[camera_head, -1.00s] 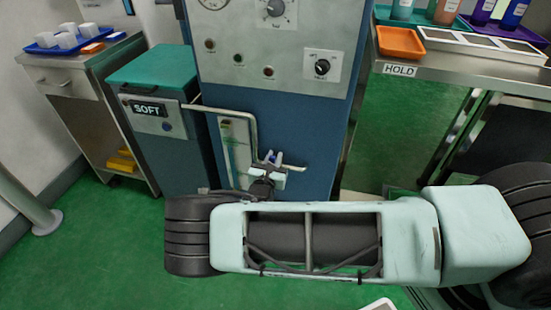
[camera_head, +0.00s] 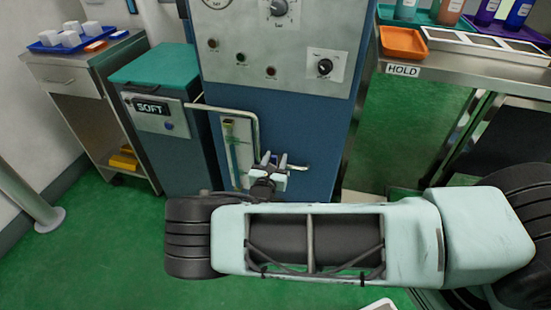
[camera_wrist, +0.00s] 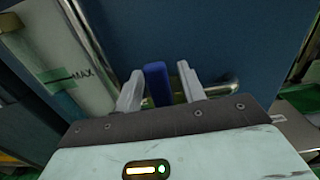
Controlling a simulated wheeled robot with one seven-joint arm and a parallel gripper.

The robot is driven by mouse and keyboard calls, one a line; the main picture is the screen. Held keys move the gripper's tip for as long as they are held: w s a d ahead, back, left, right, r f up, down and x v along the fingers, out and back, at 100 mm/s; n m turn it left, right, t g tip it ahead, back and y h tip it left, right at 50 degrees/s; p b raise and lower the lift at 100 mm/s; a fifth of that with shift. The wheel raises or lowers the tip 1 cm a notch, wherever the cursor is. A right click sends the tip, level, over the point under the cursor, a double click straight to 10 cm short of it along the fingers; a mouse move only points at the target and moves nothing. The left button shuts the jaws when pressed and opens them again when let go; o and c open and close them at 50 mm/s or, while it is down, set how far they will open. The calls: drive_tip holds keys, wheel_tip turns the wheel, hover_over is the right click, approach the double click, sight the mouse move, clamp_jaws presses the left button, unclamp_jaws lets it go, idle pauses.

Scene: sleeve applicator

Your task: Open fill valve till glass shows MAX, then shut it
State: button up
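The blue fill valve handle (camera_wrist: 157,82) stands upright between the fingers of my gripper (camera_wrist: 160,88) in the wrist view. The fingers are open, with a gap on the right; the handle looks close to the left finger, and I cannot tell if they touch. In the head view my gripper (camera_head: 275,163) is at the pipe low on the blue machine. The pale glass panel (camera_head: 231,152) is to its left. The wrist view shows this panel (camera_wrist: 85,40) with a MAX mark and a green band beside it; the liquid level is hard to tell.
The machine front (camera_head: 290,115) rises behind the gripper, with a bent pipe (camera_head: 255,125) close by on the left. A SOFT cabinet (camera_head: 160,125) stands left. A HOLD bench (camera_head: 440,75) with an orange tray (camera_head: 403,43) stands right. Green floor is clear at lower left.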

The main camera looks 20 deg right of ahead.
drive_tip(key=p+v, duration=0.1)
drive_tip(key=v, duration=1.5)
drive_tip(key=shift+s+a, duration=0.2)
drive_tip(key=shift+s, duration=0.15)
drive_tip(key=shift+r, duration=0.1)
